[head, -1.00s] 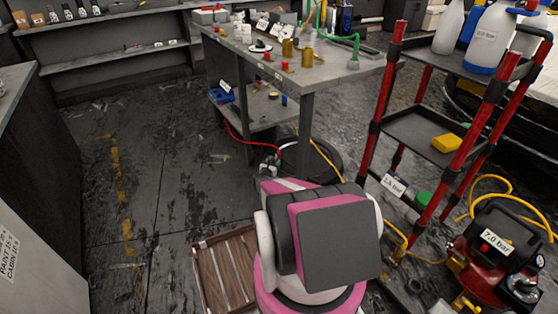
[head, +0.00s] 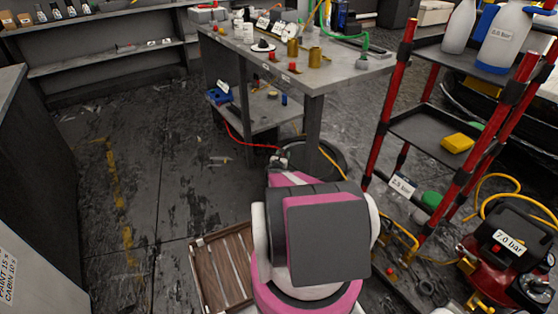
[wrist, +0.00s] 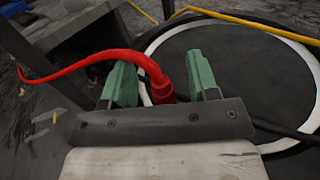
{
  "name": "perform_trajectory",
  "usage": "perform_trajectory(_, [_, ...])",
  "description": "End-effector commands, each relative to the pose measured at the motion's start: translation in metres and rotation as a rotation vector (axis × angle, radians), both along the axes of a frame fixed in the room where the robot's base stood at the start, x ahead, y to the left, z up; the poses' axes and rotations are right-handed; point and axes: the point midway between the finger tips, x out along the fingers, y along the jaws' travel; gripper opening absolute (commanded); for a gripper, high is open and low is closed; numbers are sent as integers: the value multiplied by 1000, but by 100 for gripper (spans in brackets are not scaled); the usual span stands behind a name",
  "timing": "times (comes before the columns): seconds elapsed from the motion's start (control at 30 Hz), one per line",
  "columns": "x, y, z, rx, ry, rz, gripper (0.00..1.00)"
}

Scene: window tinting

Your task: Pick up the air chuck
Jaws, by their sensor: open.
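In the wrist view, my gripper (wrist: 162,75) is open, with its two green fingers apart. A red hose (wrist: 90,62) curves in from the left and ends in a thicker ribbed red fitting (wrist: 161,86) between the fingers. No clear grip on it shows. I cannot tell whether this fitting is the air chuck, as its lower end is hidden behind my gripper's body. In the head view, the red hose (head: 236,135) runs from the bench's lower shelf down toward the tyre (head: 328,158). My arm hides part of that area.
The workbench (head: 350,76) stands just beyond my arm. A red-posted cart (head: 420,128) and a red compressor (head: 492,262) labelled 7.0 bar are at right, with yellow hoses nearby. A wooden crate (head: 222,270) lies left of my arm. The floor at left is mostly open.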

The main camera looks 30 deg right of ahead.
Motion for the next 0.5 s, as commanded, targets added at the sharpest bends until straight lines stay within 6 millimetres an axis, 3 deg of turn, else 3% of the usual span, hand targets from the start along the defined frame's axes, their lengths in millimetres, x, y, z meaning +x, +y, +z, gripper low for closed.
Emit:
perform_trajectory(0.1, [0,-10,0,0,0,1,54])
perform_trajectory(0.3, [0,-10,0,0,0,2,54])
perform_trajectory(0.47, [0,-10,0,0,0,1,2])
perform_trajectory(0.5, [0,-10,0,0,0,1,0])
